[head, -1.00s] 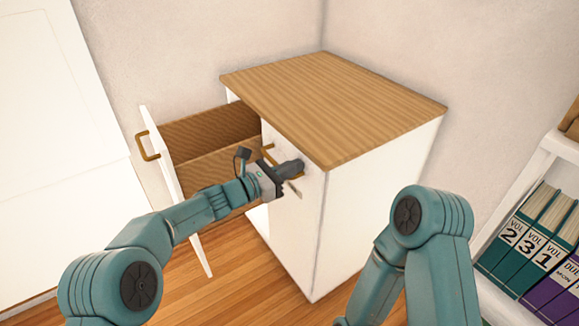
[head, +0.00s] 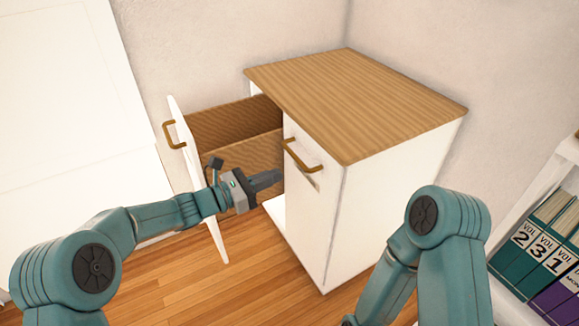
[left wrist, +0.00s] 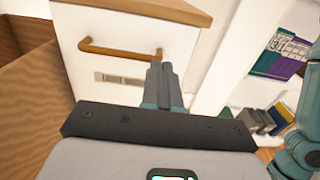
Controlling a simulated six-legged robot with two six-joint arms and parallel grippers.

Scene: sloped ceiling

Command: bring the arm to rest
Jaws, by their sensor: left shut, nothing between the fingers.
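My left gripper (head: 268,180) is shut and empty in the head view, in front of the cabinet and to the left of its door handle. In the left wrist view its closed fingers (left wrist: 160,78) point toward the cabinet front, with the brass handle (left wrist: 120,50) beyond them. It appears apart from the handle. My right arm (head: 430,240) shows at the lower right of the head view, but its gripper is out of view.
The wood-topped white cabinet (head: 350,100) has a pulled-out drawer (head: 240,120) at left, its white front (head: 185,150) bearing a brass handle (head: 172,136). A shelf with binders (head: 520,255) stands at right. Wooden floor (head: 190,285) lies clear in front.

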